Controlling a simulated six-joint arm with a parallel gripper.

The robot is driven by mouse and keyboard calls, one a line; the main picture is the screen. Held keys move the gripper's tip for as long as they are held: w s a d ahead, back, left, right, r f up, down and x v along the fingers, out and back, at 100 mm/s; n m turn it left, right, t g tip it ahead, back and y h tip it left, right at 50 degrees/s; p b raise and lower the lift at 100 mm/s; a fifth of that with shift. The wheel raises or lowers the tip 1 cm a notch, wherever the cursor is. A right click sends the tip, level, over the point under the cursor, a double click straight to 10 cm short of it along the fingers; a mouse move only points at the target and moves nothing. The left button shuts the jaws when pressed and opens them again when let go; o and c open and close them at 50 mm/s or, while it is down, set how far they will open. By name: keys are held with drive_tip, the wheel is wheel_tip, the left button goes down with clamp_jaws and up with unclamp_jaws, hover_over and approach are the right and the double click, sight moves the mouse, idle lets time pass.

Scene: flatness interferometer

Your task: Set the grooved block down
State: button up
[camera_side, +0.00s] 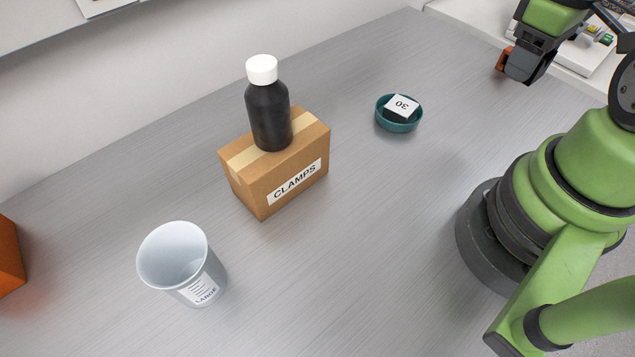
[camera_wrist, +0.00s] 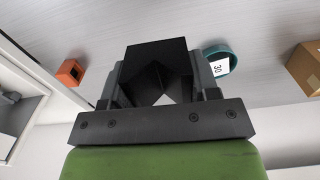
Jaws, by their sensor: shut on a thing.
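The grooved block (camera_wrist: 158,68) is black with a V-shaped notch in the side facing the wrist camera. My gripper (camera_wrist: 160,82) is shut on it, one finger on each side, in the wrist view. In the side view my gripper (camera_side: 530,66) is at the far right, over the back right part of the grey bench. There the block is hard to tell apart from the dark fingers. Whether its underside touches the bench cannot be seen.
A small orange holder (camera_wrist: 70,72) stands near my gripper. A teal dish (camera_side: 386,122) holds a white-topped piece marked 30 (camera_side: 401,106). A CLAMPS carton (camera_side: 250,187) bears a black bottle (camera_side: 268,115). A LARGE cup (camera_side: 172,262) stands at front left. Bare bench lies between.

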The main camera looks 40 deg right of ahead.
wheel_tip(320, 180, up, 8)
drive_tip(key=shift+f, duration=0.25)
drive_tip(key=shift+w+a+r, duration=0.15)
drive_tip(key=shift+w+a, duration=0.15)
drive_tip(key=shift+w, duration=0.2)
drive_tip(key=w+a+n, duration=0.4)
drive_tip(key=w+a, duration=0.1)
drive_tip(key=a, duration=0.4)
drive_tip(key=w+a+n, duration=0.5)
drive_tip(key=w+a, duration=0.1)
drive_tip(key=a, duration=0.3)
drive_tip(key=n, duration=0.9)
hover_over(306, 293)
wheel_tip(306, 293, down, 16)
drive_tip(key=shift+f, duration=2.6)
